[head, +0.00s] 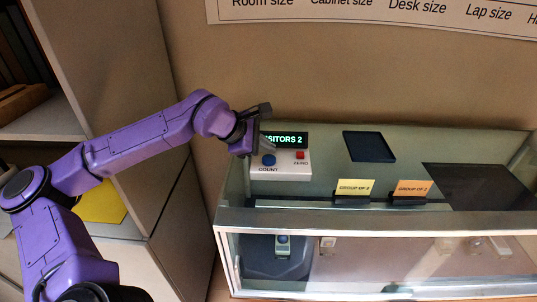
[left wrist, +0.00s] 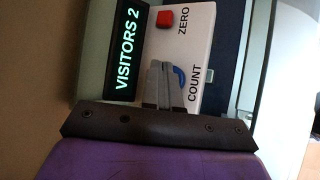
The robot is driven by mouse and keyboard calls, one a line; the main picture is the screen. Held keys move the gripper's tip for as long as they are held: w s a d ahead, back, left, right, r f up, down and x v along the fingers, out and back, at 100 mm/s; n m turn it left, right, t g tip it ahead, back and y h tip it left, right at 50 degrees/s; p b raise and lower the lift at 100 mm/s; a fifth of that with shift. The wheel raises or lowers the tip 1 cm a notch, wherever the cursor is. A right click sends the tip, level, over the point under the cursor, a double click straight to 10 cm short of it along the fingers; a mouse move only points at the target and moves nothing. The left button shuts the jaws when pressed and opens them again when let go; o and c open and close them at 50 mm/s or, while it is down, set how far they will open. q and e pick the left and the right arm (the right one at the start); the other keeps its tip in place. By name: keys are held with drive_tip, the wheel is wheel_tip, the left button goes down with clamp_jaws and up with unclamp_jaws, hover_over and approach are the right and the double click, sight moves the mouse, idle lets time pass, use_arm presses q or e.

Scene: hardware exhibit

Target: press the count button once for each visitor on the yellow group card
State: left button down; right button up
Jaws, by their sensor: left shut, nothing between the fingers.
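The white counter box (head: 281,172) has a blue COUNT button (head: 268,160) and a red ZERO button (head: 300,155). Its display (head: 284,140) reads VISITORS 2 in green, also clear in the left wrist view (left wrist: 124,48). My left gripper (head: 262,150) is shut and empty, with its tips close above the blue button. In the left wrist view the fingertips (left wrist: 160,66) partly hide the blue button (left wrist: 179,77); I cannot tell whether they touch it. The yellow group card (head: 354,188) stands right of the box; its small digit looks like 2. My right gripper is out of view.
An orange group card (head: 411,188) stands right of the yellow one. A dark blue tray (head: 369,146) and a dark panel (head: 480,185) lie farther back and right. The glass case's metal front edge (head: 380,222) runs in front. Shelving (head: 110,60) stands at left.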

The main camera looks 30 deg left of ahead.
sight(266, 160)
use_arm(q)
wheel_tip(266, 160, up, 5)
drive_tip(key=p, duration=0.4)
drive_tip(key=shift+r, duration=0.1)
idle(0.9)
